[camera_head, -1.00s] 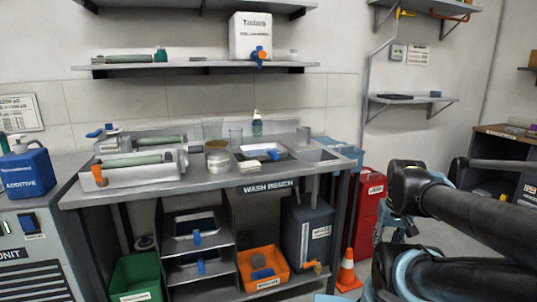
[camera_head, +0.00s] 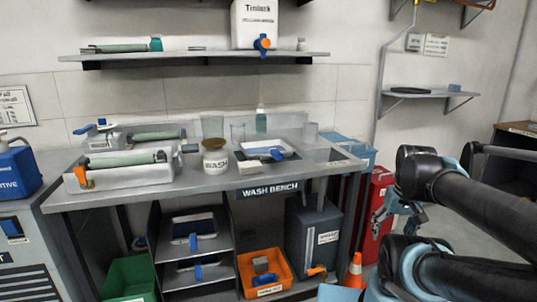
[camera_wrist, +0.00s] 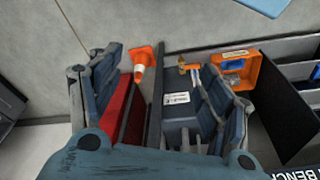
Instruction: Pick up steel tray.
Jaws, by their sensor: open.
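A shallow light-grey tray (camera_head: 284,147), which looks like the steel tray, sits on the wash bench (camera_head: 215,182) with a blue item on it. Similar pale trays with blue parts lie on the upper shelf (camera_head: 193,224) and lower shelf under the bench, so I cannot tell for certain which is meant. My gripper (camera_head: 388,212) is in front of the red cabinet, right of the bench and below its top, well apart from the tray. In the wrist view my gripper (camera_wrist: 160,95) is open and empty; the bench-top tray does not show there.
A white WASH tub (camera_head: 216,162), clear beakers and a white trough (camera_head: 122,176) with a roller stand on the bench. Below are a dark canister (camera_head: 312,232) and an orange bin (camera_head: 279,283). An orange cone (camera_head: 355,271) stands near the red cabinet (camera_head: 378,195).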

